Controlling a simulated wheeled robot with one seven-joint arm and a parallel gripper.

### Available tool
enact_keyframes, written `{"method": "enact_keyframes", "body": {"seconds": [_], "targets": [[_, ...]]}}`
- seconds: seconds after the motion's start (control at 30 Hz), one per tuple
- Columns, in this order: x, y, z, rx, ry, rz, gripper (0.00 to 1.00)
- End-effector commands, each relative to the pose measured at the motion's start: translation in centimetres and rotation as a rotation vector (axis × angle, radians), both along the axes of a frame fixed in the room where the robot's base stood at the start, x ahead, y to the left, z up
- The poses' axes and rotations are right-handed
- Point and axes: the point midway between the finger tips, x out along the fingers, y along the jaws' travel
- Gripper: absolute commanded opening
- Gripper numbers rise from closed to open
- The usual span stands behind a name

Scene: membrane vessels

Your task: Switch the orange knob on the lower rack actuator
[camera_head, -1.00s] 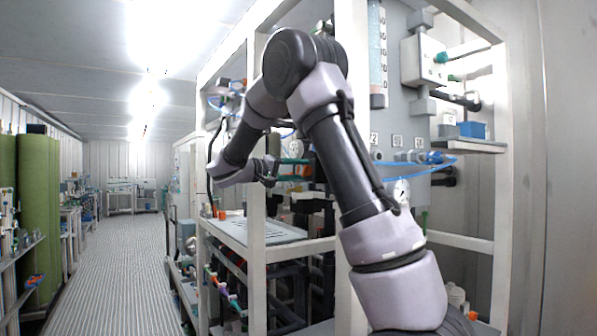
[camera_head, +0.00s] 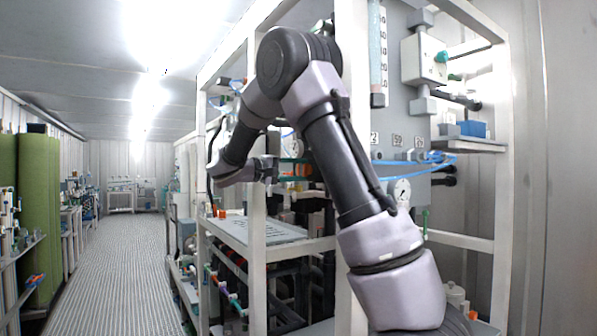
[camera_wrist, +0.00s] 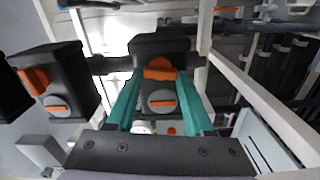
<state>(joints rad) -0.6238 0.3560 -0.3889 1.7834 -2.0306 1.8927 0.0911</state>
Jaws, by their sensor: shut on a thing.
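In the wrist view, a black actuator (camera_wrist: 150,45) sits in the middle with an orange knob (camera_wrist: 160,68) on its face. The gripper is shut on the orange knob. The exact contact at the fingertips is hard to see. In the head view, my arm reaches into the white rack, and the knob cannot be made out there.
A second black actuator with an orange knob (camera_wrist: 36,78) stands to the left in the wrist view. White rack posts (camera_wrist: 228,75) and pipes run close on the right. In the head view, the rack frame (camera_head: 257,200) surrounds the arm; the aisle floor (camera_head: 125,265) is clear.

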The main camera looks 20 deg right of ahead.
Motion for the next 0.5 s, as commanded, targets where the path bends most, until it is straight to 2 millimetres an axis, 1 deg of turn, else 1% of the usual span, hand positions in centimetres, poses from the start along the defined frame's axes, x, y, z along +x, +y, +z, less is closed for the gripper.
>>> {"method": "enact_keyframes", "body": {"seconds": [0.13,0.17,0.2,0.23,0.5], "targets": [[-0.07,0.04,-0.19,0.002,0.003,-0.002,0.00],[-0.07,0.04,-0.19,0.002,0.003,-0.002,0.64],[-0.06,0.04,-0.18,0.002,0.003,-0.002,0.79],[-0.05,0.04,-0.17,0.002,0.002,-0.002,0.82],[-0.02,0.05,-0.07,0.001,0.000,0.000,0.82]]}}
